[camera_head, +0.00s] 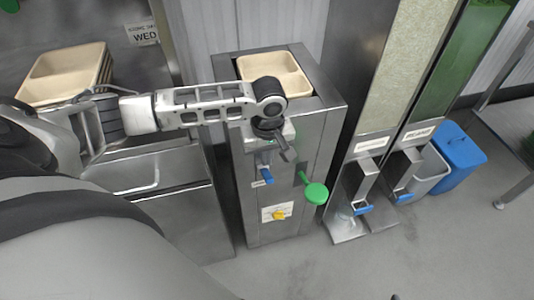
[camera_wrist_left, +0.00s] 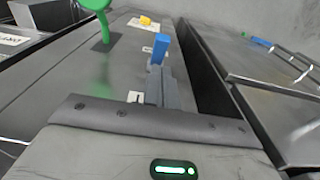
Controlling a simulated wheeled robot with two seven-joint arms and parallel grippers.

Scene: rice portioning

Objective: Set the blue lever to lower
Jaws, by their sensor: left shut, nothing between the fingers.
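The blue lever (camera_head: 267,179) sits on the front of a steel cabinet (camera_head: 290,225), left of a green round-ended handle (camera_head: 316,193). In the left wrist view the lever (camera_wrist_left: 160,47) stands just beyond the fingertips. My left gripper (camera_head: 284,152) is above the lever, close to the cabinet's front. In the left wrist view its fingers (camera_wrist_left: 160,76) are shut and empty. They appear in line with the lever; I cannot tell whether they touch it. My right gripper is out of view.
A yellow knob (camera_head: 278,215) is lower on the cabinet front. A beige tray (camera_head: 274,70) is in its top. Dispensers with blue levers (camera_head: 362,209) and a blue bin (camera_head: 459,146) stand right. Stacked beige trays (camera_head: 68,72) are on the left counter. The front floor is clear.

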